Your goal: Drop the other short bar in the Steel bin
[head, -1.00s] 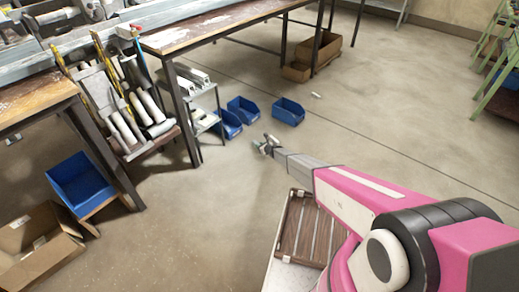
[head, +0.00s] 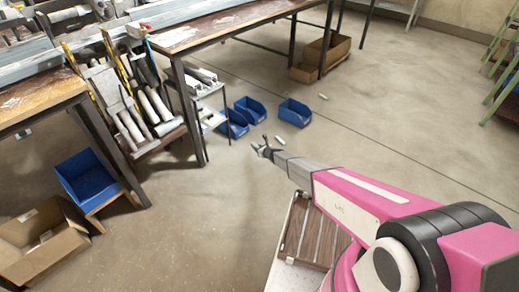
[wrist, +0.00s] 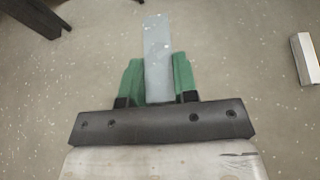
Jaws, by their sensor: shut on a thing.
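My gripper (head: 262,150) reaches out low over the floor in the head view. In the wrist view its green fingers (wrist: 158,82) are shut on a short grey bar (wrist: 157,45), which sticks out forward between them. Another short bar (wrist: 306,58) lies on the floor to the right of the gripper; in the head view a pale bar (head: 280,141) lies just right of the gripper. Three blue bins stand beyond the gripper: one at left (head: 233,124), one in the middle (head: 250,110) and one at right (head: 294,112). No label is readable, so I cannot tell which is the Steel bin.
A further small pale piece (head: 323,97) lies on the floor past the bins. A small shelf (head: 208,115) and a long bench (head: 200,32) stand at left. A blue bin (head: 87,182) and a cardboard box (head: 40,240) are nearer left.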

